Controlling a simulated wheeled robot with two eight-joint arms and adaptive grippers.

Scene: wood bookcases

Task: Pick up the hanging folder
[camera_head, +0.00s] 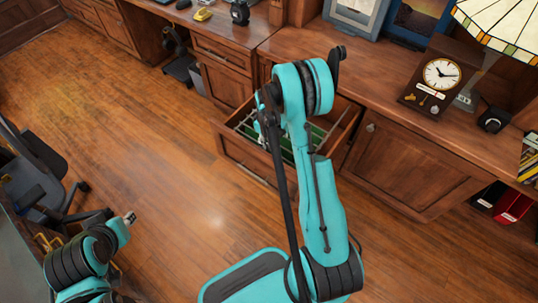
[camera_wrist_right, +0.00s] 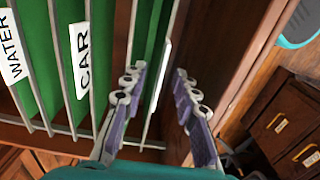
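Green hanging folders (camera_head: 287,150) hang in an open wooden drawer (camera_head: 262,171) in the head view, partly hidden by my right arm. In the right wrist view, one folder (camera_wrist_right: 68,20) carries the label CAR and another (camera_wrist_right: 22,35) the label WATER. A further green folder (camera_wrist_right: 146,45) with a pale tab seen edge-on lies near the drawer's side wall. My right gripper (camera_wrist_right: 160,98) is open, its purple-padded fingers apart, with this folder's edge and tab between or just beyond them. Contact cannot be told. My left arm's end (camera_head: 128,219) is low at the left; its fingers are unclear.
The drawer's wooden side (camera_wrist_right: 232,75) is close beside my right gripper's fingers. The counter above holds a clock (camera_head: 440,74), a lamp (camera_head: 502,28) and picture frames (camera_head: 355,15). An office chair (camera_head: 40,185) stands at the left. The floor (camera_head: 150,130) between is clear.

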